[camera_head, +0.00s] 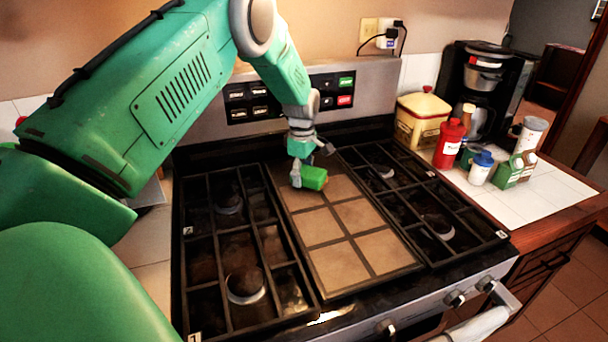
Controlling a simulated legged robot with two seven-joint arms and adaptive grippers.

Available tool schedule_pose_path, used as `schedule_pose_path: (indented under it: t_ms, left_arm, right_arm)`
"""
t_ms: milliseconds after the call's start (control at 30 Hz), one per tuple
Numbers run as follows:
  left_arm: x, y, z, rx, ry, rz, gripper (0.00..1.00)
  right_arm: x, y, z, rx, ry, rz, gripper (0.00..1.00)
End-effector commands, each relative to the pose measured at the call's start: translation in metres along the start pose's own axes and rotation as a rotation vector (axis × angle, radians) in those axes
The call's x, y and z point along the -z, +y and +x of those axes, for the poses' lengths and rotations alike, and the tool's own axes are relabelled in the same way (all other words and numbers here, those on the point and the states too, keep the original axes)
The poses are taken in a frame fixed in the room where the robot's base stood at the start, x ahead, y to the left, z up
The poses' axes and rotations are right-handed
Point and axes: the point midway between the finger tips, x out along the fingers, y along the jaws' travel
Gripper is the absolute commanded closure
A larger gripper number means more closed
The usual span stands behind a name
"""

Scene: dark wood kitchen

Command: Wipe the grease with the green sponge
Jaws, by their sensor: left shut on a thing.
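My left gripper (308,172) is shut on the green sponge (314,178), a small green block. It holds the sponge over the back part of the tan tiled griddle (340,262) in the middle of the stove. I cannot tell whether the sponge touches the griddle. Brownish patches that may be grease show under the left grate (207,245). My right gripper is not in view.
The right grate (400,178) lies beside the griddle. On the right counter stand a yellow container (421,120), a red bottle (449,144), several small bottles and a coffee maker (483,85). Knobs and a handle line the stove's front.

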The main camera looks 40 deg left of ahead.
Motion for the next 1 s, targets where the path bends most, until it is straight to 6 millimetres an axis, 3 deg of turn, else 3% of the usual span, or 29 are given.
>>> schedule_pose_path:
  t_ms: [1000]
  left_arm:
    - [-0.004, 0.003, 0.017, -0.002, 0.002, 0.001, 0.71]
  right_arm:
    - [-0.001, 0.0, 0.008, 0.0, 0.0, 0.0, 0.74]
